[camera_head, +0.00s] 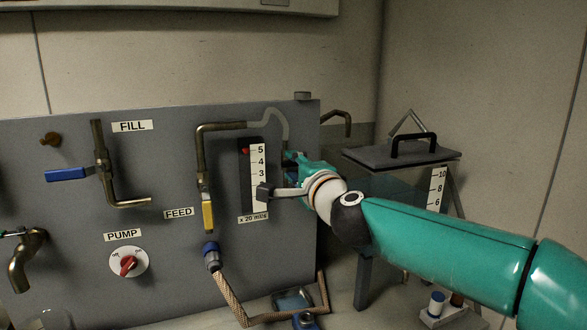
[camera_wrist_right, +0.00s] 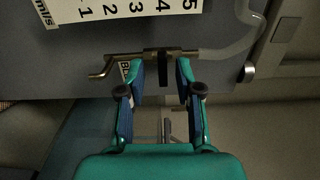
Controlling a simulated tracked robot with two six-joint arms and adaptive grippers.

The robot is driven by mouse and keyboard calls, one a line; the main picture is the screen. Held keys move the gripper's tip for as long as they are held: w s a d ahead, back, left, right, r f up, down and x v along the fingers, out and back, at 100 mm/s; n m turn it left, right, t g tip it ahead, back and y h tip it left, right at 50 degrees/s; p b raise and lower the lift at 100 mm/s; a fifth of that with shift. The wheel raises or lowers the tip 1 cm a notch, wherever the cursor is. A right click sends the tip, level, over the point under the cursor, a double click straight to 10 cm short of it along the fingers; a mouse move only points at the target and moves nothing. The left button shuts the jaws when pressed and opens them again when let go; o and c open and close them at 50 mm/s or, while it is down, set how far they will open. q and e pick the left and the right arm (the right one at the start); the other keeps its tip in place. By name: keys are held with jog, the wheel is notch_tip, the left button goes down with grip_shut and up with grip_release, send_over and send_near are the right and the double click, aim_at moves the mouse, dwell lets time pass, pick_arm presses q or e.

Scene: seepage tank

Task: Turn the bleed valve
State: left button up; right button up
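The bleed valve (camera_wrist_right: 157,52) shows in the right wrist view as a small brass fitting on the panel, with a bent outlet on the left and a pale tube on the right. Its dark handle (camera_wrist_right: 165,74) points toward my right gripper (camera_wrist_right: 161,72). The two fingers stand on either side of the handle, with a visible gap on each side. A label beside it is partly hidden behind a finger. In the head view my right gripper (camera_head: 292,164) is at the panel's right part and hides most of the valve.
The grey panel (camera_head: 75,220) carries a blue FILL lever (camera_head: 66,175), a yellow FEED lever (camera_head: 208,215), a PUMP knob (camera_head: 128,265) and a flow scale (camera_head: 258,165) close to my gripper. A lidded tank (camera_head: 437,195) stands behind my right arm. A braided hose (camera_head: 230,297) lies below.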

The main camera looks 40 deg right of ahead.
jog(key=v, duration=1.1)
jog(key=shift+s, duration=0.2)
jog(key=shift+a+f, duration=0.1)
jog(key=shift+a, duration=0.05)
